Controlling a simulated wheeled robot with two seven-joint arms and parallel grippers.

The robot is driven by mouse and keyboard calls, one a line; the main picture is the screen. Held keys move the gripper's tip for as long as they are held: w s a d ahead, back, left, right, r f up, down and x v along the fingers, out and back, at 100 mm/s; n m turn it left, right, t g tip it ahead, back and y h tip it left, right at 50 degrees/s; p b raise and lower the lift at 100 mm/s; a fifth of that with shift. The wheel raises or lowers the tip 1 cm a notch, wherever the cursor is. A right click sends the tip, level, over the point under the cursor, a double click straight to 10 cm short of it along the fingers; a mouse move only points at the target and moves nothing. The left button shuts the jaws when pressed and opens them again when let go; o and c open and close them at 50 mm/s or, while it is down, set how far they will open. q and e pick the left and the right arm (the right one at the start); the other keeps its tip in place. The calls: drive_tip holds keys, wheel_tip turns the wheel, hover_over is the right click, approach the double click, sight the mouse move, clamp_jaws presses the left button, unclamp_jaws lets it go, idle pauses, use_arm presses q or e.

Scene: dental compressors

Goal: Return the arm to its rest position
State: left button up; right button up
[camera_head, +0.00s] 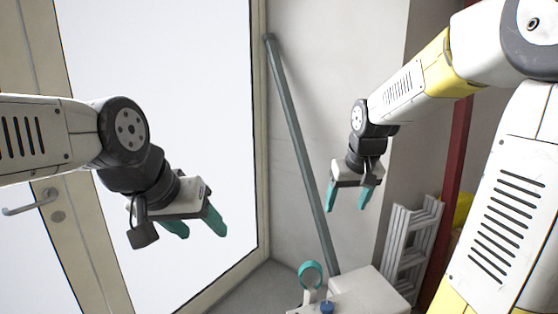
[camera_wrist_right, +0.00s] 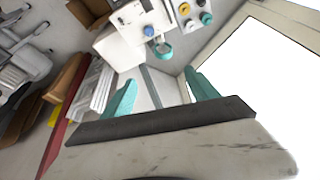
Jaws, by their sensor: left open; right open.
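My left gripper (camera_head: 196,228) has teal fingers and hangs at the left of the head view, in front of the bright glass door. It is open and empty. My right gripper (camera_head: 347,202) hangs high near the middle right of the head view, with its teal fingers pointing down and apart. It also shows in the right wrist view (camera_wrist_right: 162,95), open, with nothing between its fingers. My right arm reaches in from the upper right; my left arm comes in from the left edge.
A white machine (camera_head: 362,290) with a teal ring (camera_head: 311,274) and a blue knob (camera_head: 327,307) stands below; it also shows in the wrist view (camera_wrist_right: 135,40). A ladder (camera_head: 408,248) leans at the right. A grey-green pole (camera_head: 300,150) slants along the wall. A door handle (camera_head: 30,203) is at left.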

drive_tip(key=s+a+r+t, duration=0.1)
drive_tip(key=s+r, duration=0.1)
drive_tip(key=s, duration=0.7)
drive_tip(key=s+a+r+t+y, duration=0.1)
drive_tip(key=s+r, duration=0.2)
drive_tip(key=s, duration=0.6)
drive_tip(key=shift+s+a+m+y, duration=0.15)
drive_tip(key=shift+a+m+y, duration=0.15)
drive_tip(key=shift+a+m, duration=0.1)
drive_tip(key=o, duration=0.7)
drive_tip(key=shift+d+r, duration=0.1)
drive_tip(key=shift+r, duration=0.05)
